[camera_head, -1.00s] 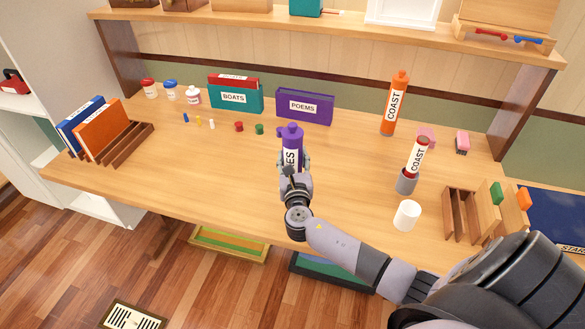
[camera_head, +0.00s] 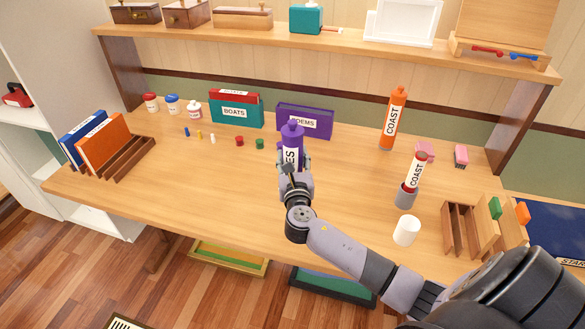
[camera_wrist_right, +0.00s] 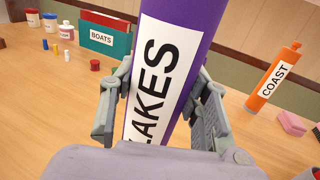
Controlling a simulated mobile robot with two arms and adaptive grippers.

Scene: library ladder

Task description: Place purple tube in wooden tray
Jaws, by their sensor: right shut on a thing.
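The purple tube (camera_head: 291,145) has a purple cap and a white label reading LAKES in the right wrist view (camera_wrist_right: 170,70). My right gripper (camera_head: 294,168) is shut around its lower part, with a finger on each side in the right wrist view (camera_wrist_right: 163,115). The tube stands roughly upright over the middle of the table, in front of the POEMS box (camera_head: 318,121). Its lower end is hidden, so I cannot tell whether it touches the table. A slotted wooden holder (camera_head: 460,228) stands at the right; I cannot tell whether it is the wooden tray. My left gripper is not in view.
An orange COAST tube (camera_head: 391,120) stands at the back right. A white and red COAST tube (camera_head: 415,172) sits in a grey cup (camera_head: 405,195), near a white cylinder (camera_head: 406,231). Small jars and caps lie at the back left. The left-centre tabletop is clear.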

